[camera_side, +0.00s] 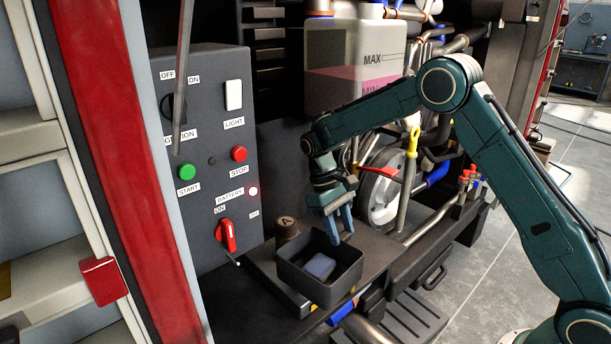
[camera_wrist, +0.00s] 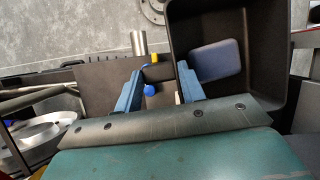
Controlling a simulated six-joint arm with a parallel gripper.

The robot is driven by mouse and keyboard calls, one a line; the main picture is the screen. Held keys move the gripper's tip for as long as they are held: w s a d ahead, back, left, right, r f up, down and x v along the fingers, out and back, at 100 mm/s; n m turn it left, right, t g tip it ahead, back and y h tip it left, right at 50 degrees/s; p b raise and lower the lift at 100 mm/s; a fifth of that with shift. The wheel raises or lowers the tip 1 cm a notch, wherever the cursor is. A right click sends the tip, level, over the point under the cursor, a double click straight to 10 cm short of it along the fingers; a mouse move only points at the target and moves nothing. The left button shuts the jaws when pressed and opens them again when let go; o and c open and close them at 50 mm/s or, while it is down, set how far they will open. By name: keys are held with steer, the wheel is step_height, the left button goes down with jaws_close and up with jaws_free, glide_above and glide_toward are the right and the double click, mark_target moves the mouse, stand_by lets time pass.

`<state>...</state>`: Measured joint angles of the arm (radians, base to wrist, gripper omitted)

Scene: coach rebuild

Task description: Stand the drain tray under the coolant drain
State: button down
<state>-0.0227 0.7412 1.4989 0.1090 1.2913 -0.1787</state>
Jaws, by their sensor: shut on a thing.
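The drain tray (camera_side: 290,278) is a black open box at the front of the dark ledge, just right of the control panel. A blue-grey block (camera_side: 320,266) lies inside it. My gripper (camera_side: 343,232) points down at the tray's far right wall and is shut on that wall. In the wrist view the tray (camera_wrist: 265,105) fills the right side, one finger of my gripper (camera_wrist: 160,98) inside it and one outside. I cannot tell whether the tray touches the ledge. A pipe end with blue and yellow parts (camera_side: 341,311) shows below the ledge edge; I cannot tell if it is the coolant drain.
The control panel (camera_side: 207,150) stands left of the tray, its red battery switch (camera_side: 226,236) close by. A brown cap marked A (camera_side: 287,228) sits behind the tray. The coolant tank (camera_side: 350,60), pipes and a pulley (camera_side: 378,195) are behind my arm. Open floor (camera_side: 480,265) lies right.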

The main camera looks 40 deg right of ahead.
steer(key=w+d+f+n+t+h, duration=0.1)
steer(key=w+d+n, duration=0.4)
steer(key=n, duration=0.8)
steer(key=w+d+f+n+t+h, duration=0.2)
steer(key=w+d+n+t, duration=0.3)
steer(key=w+n, duration=0.6)
steer(key=shift+w+d+f+n+t, duration=0.35)
steer(key=shift+d+f+n+t, duration=0.05)
steer(key=shift+f+n+t, duration=0.45)
steer(key=shift+f, duration=0.1)
step_height(320, 180, down, 6)
steer(key=shift+f, duration=0.75)
stand_by(0.9)
steer(key=c, duration=0.8)
jaws_free()
steer(key=shift+o, duration=0.2)
